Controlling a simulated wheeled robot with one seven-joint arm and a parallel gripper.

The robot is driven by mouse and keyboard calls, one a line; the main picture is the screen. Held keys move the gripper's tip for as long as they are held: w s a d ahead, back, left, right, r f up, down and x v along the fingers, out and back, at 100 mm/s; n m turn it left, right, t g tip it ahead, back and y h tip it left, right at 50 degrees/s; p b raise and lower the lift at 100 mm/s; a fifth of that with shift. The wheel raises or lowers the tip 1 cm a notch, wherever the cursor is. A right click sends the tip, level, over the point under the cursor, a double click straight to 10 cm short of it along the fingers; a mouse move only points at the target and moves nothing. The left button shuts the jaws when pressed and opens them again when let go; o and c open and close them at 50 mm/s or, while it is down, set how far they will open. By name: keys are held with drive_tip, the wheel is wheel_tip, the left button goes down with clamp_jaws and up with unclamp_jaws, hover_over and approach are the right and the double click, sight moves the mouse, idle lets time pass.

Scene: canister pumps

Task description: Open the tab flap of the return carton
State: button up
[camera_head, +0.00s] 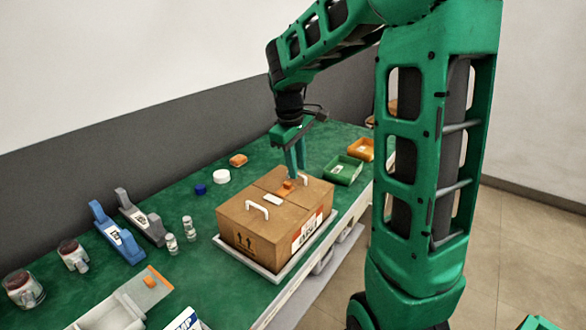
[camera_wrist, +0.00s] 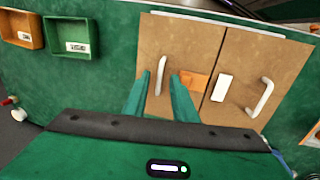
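The return carton (camera_head: 268,228) is a brown box on a white tray (camera_head: 275,272), its two top flaps lying closed. An orange tab (camera_head: 285,188) sits at the seam between the flaps; it also shows in the wrist view (camera_wrist: 196,84). The far flap has a white handle (camera_wrist: 161,75); the near flap has another white handle (camera_head: 257,208). My gripper (camera_wrist: 161,74) is open above the far flap, with the far handle appearing between its green fingers. I cannot tell whether the fingers touch the handle or flap.
Beyond the carton stand a green bin (camera_head: 343,170) and an orange bin (camera_head: 361,149). Two small vials (camera_head: 180,235), blue and grey pump-like devices, and glass jars (camera_head: 24,290) are to the left. A white pad (camera_wrist: 222,88) lies on the carton. Green counter behind the carton is partly clear.

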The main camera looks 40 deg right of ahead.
drive_tip(key=shift+d+f, duration=0.1)
drive_tip(key=shift+f, duration=0.3)
drive_tip(key=shift+c, duration=0.3)
clamp_jaws()
idle(0.9)
